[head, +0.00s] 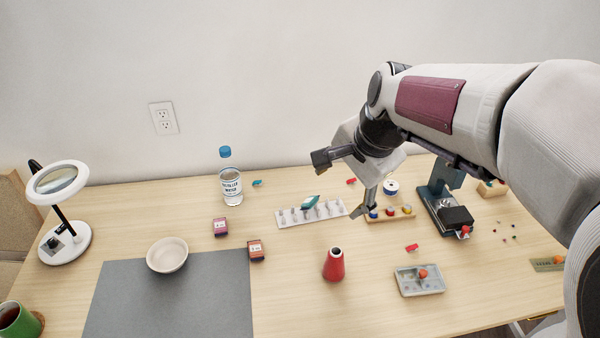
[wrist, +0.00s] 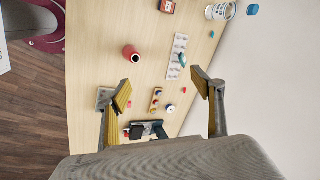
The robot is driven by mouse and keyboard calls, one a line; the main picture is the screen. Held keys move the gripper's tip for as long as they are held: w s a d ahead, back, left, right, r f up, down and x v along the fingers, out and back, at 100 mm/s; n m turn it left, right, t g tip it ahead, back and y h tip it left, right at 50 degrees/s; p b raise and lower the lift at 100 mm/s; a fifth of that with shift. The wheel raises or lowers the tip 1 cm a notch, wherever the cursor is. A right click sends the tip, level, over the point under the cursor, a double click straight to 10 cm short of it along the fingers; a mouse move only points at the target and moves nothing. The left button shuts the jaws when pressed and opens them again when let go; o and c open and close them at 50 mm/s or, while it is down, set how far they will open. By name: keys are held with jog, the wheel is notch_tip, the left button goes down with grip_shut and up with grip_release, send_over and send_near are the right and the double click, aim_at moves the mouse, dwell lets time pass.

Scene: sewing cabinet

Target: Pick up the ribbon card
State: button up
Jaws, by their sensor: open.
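I cannot tell for certain which item is the ribbon card. Two small flat packs lie left of centre in the head view: a maroon one (head: 220,226) and a brown-orange one (head: 256,251). The brown-orange pack also shows at the top of the wrist view (wrist: 167,6). A small olive card (head: 546,264) with an orange piece lies at the far right of the table. My gripper (head: 342,185) is open and empty, above the back middle of the table, well apart from all of these. Its spread fingers show in the wrist view (wrist: 165,88).
Below the gripper are a white rack (head: 283,219) with a teal piece, a wooden spool stand (head: 390,218) and a sewing machine (head: 440,205). A red cone (head: 334,265) and grey tray (head: 420,285) stand in front. A bottle (head: 231,185), bowl (head: 167,255) and lamp (head: 67,245) are left.

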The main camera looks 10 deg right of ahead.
jog(key=w+f+m, duration=0.7)
jog(key=w+f, duration=0.1)
jog(key=w, duration=0.4)
jog(key=m+g+y, duration=0.1)
jog(key=m, duration=0.6)
send_near(314, 202)
jog(key=shift+w+f+m, duration=0.35)
jog(key=shift+f+m, duration=0.05)
jog(key=shift+f, duration=0.25)
jog(key=shift+x, duration=1.25)
jog(key=shift+f, duration=0.1)
jog(key=shift+x, duration=2.55)
jog(key=shift+s+a, duration=0.1)
jog(key=shift+s, duration=0.1)
jog(key=c, duration=1)
